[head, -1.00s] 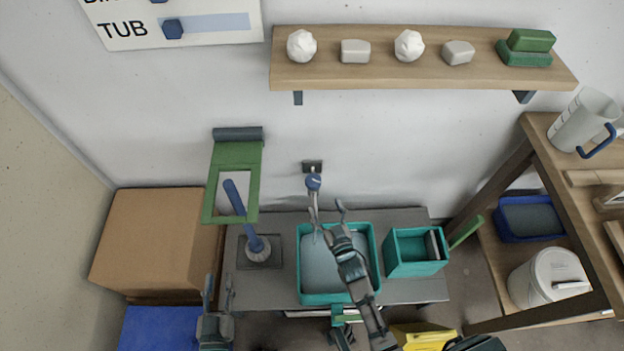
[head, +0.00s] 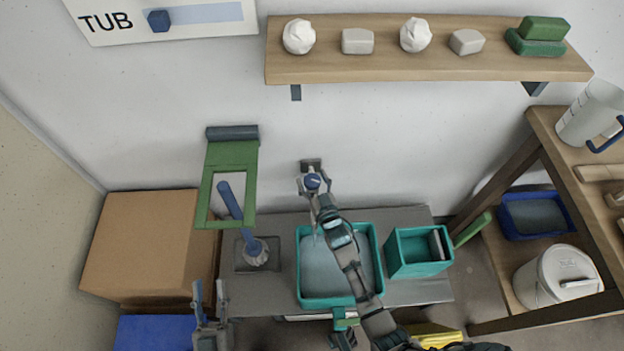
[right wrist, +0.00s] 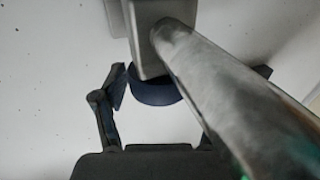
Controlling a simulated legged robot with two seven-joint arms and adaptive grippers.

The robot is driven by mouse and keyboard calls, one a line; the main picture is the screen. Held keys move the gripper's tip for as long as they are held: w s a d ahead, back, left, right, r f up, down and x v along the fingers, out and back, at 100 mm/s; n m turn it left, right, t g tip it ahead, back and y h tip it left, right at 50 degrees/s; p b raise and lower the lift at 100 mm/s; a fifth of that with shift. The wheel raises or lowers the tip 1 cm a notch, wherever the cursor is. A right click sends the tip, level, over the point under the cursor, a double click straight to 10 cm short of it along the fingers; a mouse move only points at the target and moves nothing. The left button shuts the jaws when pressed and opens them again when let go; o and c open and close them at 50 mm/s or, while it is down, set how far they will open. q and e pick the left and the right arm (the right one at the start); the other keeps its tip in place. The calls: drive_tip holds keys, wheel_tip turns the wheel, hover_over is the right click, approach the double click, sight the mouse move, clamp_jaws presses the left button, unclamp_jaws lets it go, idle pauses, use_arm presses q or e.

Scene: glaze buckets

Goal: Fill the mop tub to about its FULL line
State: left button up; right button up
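The teal mop tub (head: 302,294) stands on the grey bench below a wall tap. Grey-blue water shows inside, but my right arm crosses over it and I cannot read a FULL line. The tap's round blue knob (head: 312,181) is at the wall. My right gripper (head: 314,186) is at the knob, with a finger on either side. In the right wrist view, the dark blue knob (right wrist: 153,91) sits between the fingers, and the metal spout (right wrist: 235,90) hides part of the right one. My left gripper (head: 209,300) is open and empty, low in front of the bench.
A green frame (head: 250,190) and a blue-handled tool (head: 229,200) are left of the tub. A smaller teal box (head: 420,268) is right of it. A wooden shelf (head: 430,68) hangs above. A cardboard box (head: 140,245) stands left, a wooden rack (head: 545,150) right.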

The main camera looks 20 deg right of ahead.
drive_tip(key=c, duration=0.7)
use_arm(q)
drive_tip(key=shift+w, duration=0.1)
use_arm(e)
drive_tip(key=shift+r, duration=0.1)
drive_tip(key=shift+c, duration=0.2)
